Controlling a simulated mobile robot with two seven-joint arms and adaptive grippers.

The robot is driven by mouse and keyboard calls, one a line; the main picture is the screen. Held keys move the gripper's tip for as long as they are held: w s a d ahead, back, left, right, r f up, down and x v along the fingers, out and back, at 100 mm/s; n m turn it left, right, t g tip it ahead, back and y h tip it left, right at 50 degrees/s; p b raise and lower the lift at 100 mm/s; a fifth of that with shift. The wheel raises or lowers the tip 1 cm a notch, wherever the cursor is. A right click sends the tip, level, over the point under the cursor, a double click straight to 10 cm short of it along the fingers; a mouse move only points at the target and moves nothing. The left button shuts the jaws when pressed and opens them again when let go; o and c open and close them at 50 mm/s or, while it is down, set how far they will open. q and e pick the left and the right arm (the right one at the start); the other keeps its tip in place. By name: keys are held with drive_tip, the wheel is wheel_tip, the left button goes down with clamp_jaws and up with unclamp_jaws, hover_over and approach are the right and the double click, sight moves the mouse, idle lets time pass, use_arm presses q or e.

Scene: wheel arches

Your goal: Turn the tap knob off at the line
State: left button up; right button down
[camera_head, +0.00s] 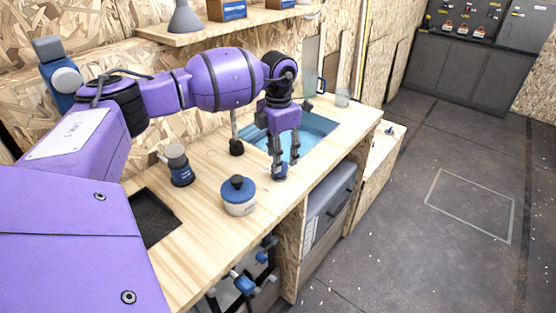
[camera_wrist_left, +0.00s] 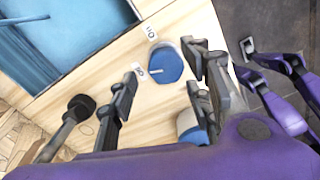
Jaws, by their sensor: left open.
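The blue tap knob (camera_head: 279,174) is set in the wooden worktop in front of the sink. In the left wrist view the knob (camera_wrist_left: 172,64) is a blue disc with a pale line on it, and two small white labels stand beside it; I cannot read them surely. My left gripper (camera_head: 286,163) points down over the knob, its fingers apart. In the left wrist view, the dark fingers of my left gripper (camera_wrist_left: 162,80) appear on either side of the knob; whether they touch it I cannot tell.
The blue sink (camera_head: 317,128) lies behind the knob, with a black-based tap (camera_head: 236,146) to its left. A white jar with a blue lid (camera_head: 238,196) and a grey-and-blue container (camera_head: 180,165) stand on the worktop. Clear glasses (camera_head: 342,97) stand at the far end.

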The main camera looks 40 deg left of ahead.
use_arm(q)
wheel_tip(320, 180, up, 10)
drive_tip(key=shift+f, duration=0.25)
drive_tip(key=shift+s+f, duration=0.1)
drive_tip(key=shift+f, duration=0.05)
idle(0.4)
